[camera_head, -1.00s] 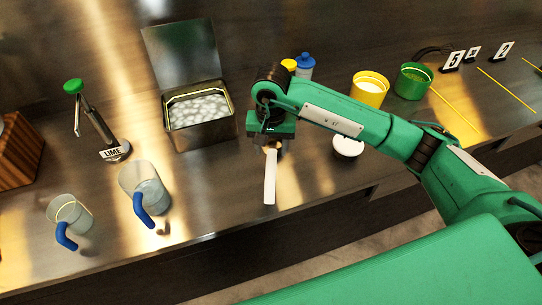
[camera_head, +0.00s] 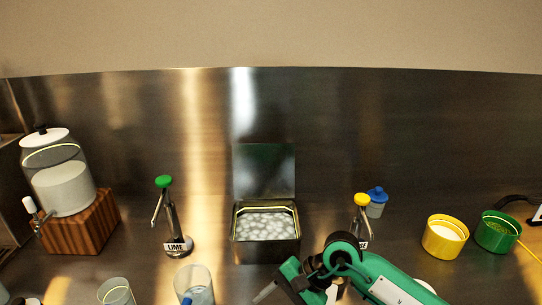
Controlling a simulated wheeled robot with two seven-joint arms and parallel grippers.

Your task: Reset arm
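My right arm (camera_head: 390,287) comes in from the lower right in the head view. Its gripper (camera_head: 272,291) is low in the picture, in front of the metal ice bin (camera_head: 266,249). A pale, narrow piece sticks out from it to the lower left. The bottom edge cuts off part of the gripper, so I cannot tell whether it is open or holds anything. My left gripper is not in view.
The open ice bin stands between a green-topped lime dispenser (camera_head: 172,220) and a yellow-topped one (camera_head: 361,212). Two glasses (camera_head: 194,282) (camera_head: 117,292) stand front left. Yellow (camera_head: 445,242) and green (camera_head: 497,235) tubs stand right. A drink jar (camera_head: 60,180) is far left.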

